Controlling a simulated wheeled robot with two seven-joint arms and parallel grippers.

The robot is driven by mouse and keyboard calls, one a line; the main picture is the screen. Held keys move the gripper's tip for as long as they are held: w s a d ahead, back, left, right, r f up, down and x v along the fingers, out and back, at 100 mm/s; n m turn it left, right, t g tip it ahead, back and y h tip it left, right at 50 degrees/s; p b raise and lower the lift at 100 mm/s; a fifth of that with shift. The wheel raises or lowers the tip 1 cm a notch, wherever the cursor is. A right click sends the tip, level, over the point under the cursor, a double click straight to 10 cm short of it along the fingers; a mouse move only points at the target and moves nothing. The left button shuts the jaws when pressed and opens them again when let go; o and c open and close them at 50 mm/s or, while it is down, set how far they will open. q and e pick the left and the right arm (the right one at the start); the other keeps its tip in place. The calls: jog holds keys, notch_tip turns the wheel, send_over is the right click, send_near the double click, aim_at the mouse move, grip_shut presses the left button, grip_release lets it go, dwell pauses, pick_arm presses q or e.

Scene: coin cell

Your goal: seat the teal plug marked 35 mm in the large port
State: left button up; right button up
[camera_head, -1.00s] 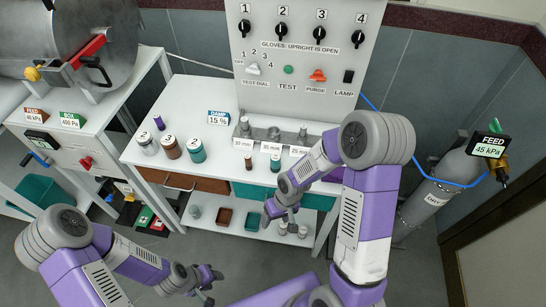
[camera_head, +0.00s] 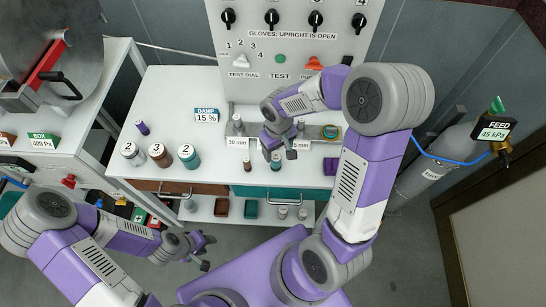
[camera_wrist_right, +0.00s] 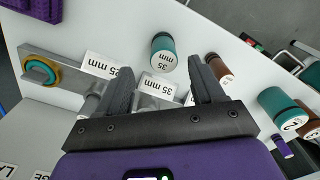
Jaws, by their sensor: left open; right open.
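My left gripper (camera_head: 203,252) is open and low, in front of the bench.
A metal bar (camera_wrist_right: 68,80) with size labels lies behind the plug, with a gold-and-teal ring (camera_wrist_right: 41,70) at one end. A brown plug (camera_wrist_right: 218,67) stands close beside the teal plug. Several numbered jars (camera_head: 158,154) stand to the left. Bench space (camera_head: 220,155) between is clear.

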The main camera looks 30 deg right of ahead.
aim_at(276, 157)
jog(key=f, duration=0.3)
jog(key=f+b, duration=0.1)
jog(key=f, duration=0.1)
jog(key=shift+a+f, duration=0.15)
jog(key=shift+a, duration=0.1)
jog(key=shift+w, duration=0.1)
jog(key=shift+c, duration=0.3)
jog(key=c, duration=1.1)
jog(key=shift+o, duration=0.2)
